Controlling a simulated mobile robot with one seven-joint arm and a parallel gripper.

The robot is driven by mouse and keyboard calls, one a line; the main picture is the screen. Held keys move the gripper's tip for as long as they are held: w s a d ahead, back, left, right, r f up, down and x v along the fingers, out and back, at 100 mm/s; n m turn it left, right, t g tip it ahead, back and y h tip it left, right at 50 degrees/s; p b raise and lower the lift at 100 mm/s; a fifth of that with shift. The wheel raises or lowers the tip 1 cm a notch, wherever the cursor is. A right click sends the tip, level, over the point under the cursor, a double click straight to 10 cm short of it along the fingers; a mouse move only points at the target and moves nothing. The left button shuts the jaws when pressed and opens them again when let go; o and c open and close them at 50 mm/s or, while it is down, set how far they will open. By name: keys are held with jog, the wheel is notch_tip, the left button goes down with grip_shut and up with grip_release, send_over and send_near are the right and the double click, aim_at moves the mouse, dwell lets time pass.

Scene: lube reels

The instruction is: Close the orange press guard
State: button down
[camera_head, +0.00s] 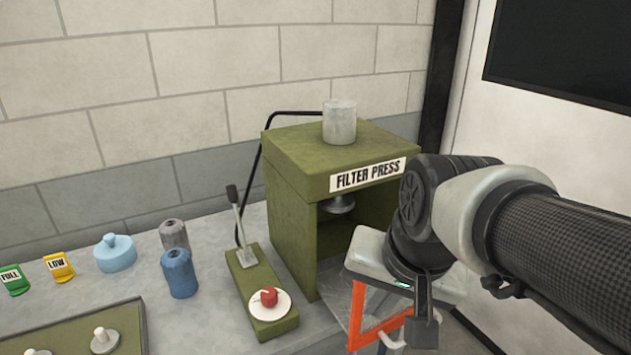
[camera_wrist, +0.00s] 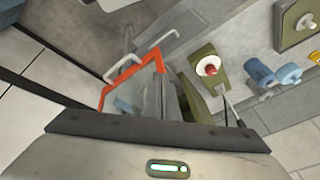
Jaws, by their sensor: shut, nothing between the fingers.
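The orange press guard (camera_head: 357,316) is a clear panel in an orange frame with a pale handle (camera_head: 392,341). It stands swung out from the front of the green filter press (camera_head: 292,193), whose front opening is uncovered. In the wrist view, the guard's orange frame (camera_wrist: 132,74) and pale handle (camera_wrist: 122,66) show left of centre. My gripper (camera_head: 423,330) is shut and empty, pointing down beside the guard, to the right of the frame in the head view. My wrist hides part of the guard and the press's right side; whether I touch the guard is unclear.
A green lever base (camera_head: 262,300) with a red knob (camera_head: 268,297) stands left of the press. Blue (camera_head: 180,273) and grey (camera_head: 173,235) canisters stand further left. A grey cylinder (camera_head: 339,122) sits atop the press. A white door or panel (camera_head: 540,120) is behind my arm.

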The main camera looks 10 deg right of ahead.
jog(key=w+d+f+m+g+p, duration=0.15)
jog(key=d+m+p, duration=0.35)
jog(key=m, duration=0.8)
jog(key=w+d+m+p, duration=0.2)
jog(key=d+m, duration=0.5)
jog(key=m, duration=0.6)
jog(key=w+a+f+b, duration=0.2)
jog(key=w+f+b, duration=0.4)
jog(key=f+b, duration=0.3)
jog(key=shift+w+a+f+m+y, duration=0.2)
jog(key=shift+f+m+y, duration=0.1)
jog(key=shift+f+m, duration=0.1)
